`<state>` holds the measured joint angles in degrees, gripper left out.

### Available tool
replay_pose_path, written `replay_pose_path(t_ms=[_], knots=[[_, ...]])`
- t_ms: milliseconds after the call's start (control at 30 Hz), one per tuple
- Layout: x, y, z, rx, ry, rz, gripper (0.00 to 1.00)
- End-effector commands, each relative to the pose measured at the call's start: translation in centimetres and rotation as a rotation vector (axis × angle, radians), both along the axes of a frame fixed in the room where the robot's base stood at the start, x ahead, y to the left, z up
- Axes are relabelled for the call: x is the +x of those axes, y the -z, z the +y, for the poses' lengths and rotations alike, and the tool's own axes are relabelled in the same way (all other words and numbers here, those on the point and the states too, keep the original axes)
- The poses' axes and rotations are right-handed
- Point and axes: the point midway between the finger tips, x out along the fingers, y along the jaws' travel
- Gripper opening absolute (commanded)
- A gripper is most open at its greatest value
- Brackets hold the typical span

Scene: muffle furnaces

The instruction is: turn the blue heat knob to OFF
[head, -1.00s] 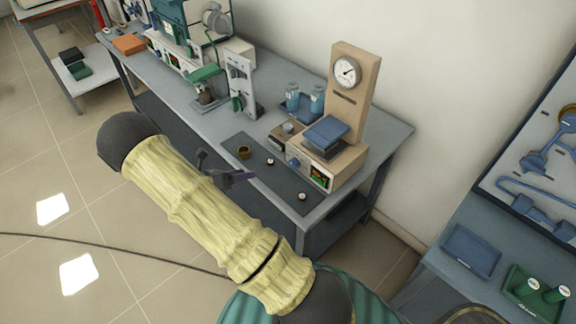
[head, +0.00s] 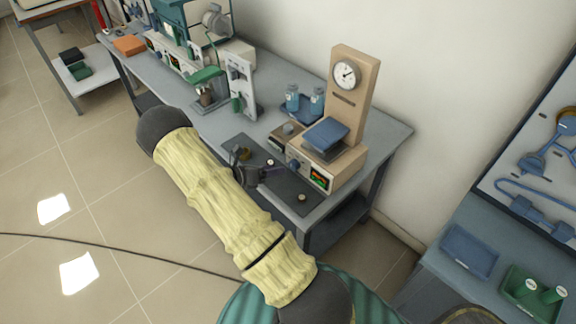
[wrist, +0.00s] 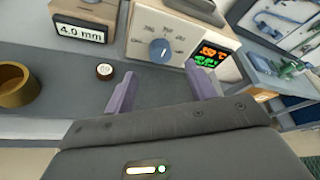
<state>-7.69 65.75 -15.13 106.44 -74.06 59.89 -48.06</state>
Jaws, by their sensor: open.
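The blue heat knob (wrist: 161,51) is on the front panel of a beige heater unit (head: 345,172), below printed markings too small to read surely. In the head view the knob (head: 293,165) shows at the left of the unit's front. My gripper (wrist: 163,92) is open, its two purple fingers apart and empty. In the wrist view the knob lies ahead of and between the fingers, apart from them. In the head view my gripper (head: 277,171) is just in front of the panel, over the dark mat.
A lit red and green display (wrist: 209,54) is right of the knob. A "4.0 mm" readout (wrist: 82,30) is to the left. A brass cup (wrist: 16,84) and small white-topped disc (wrist: 104,71) stand on the dark mat (head: 292,190). A dial gauge (head: 346,75) stands behind.

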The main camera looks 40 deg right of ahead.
Motion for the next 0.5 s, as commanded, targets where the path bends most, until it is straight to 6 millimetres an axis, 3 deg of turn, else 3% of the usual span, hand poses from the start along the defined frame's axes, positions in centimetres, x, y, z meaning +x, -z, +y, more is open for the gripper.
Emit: replay_pose_path(t_ms=[300, 500], knots=[[-0.8, 1.7, -5.1, 0.001, 0.003, 0.001, 0.56], [-1.0, 2.2, -6.3, 0.001, 0.001, 0.0, 0.56]])
